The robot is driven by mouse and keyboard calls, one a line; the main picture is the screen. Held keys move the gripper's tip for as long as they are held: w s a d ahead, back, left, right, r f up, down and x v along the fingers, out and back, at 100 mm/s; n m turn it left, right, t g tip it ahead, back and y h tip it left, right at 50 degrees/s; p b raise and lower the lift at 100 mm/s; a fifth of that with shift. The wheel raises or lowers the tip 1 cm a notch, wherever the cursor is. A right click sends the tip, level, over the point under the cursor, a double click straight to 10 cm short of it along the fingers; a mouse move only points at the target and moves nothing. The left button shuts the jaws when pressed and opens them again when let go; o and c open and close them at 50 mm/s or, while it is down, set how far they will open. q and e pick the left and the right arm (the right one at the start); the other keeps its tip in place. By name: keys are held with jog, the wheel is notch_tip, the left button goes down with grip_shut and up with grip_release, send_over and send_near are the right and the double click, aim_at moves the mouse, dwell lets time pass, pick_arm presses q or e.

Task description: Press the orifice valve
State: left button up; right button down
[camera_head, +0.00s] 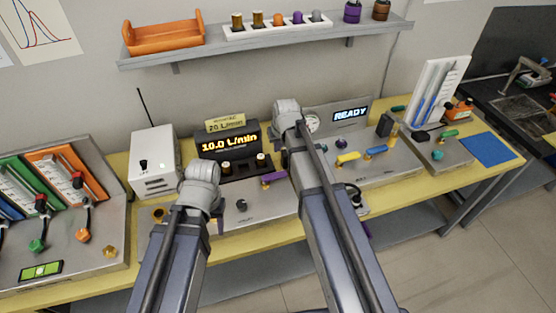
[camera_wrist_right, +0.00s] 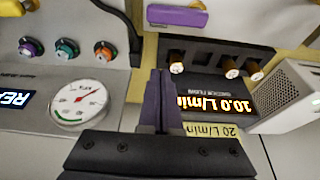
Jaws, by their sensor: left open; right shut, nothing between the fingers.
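I cannot tell by a label which control is the orifice valve. A purple handle (camera_head: 273,178) lies on the grey panel beside the right arm; a purple handle (camera_wrist_right: 178,17) also shows at the top of the right wrist view. Farther right are a yellow handle (camera_head: 347,158) and a blue handle (camera_head: 376,151). My right gripper (camera_wrist_right: 158,100) is shut and empty, between the gauge panel and the flow display, apart from the purple handle in that picture. My left gripper (camera_head: 218,222) is open over the front of the bench, mostly hidden by its arm.
A display (camera_head: 228,143) reads 10.0 L/min, with a yellow 20 L/min tag (camera_head: 225,122) above. A READY display (camera_head: 350,114) and a pressure gauge (camera_wrist_right: 79,104) are on the right unit. A white box (camera_head: 153,162) stands left. A shelf (camera_head: 270,47) hangs above.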

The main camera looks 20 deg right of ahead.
aim_at(275, 177)
pick_arm(q)
notch_tip(275, 177, down, 10)
jog(key=b, duration=0.9)
jog(key=shift+b, duration=0.35)
jog(key=shift+r, duration=0.35)
pick_arm(e)
jog(key=f, duration=0.9)
jog(key=shift+s+f, duration=0.15)
jog(key=shift+s, duration=0.35)
jog(key=shift+w, duration=0.1)
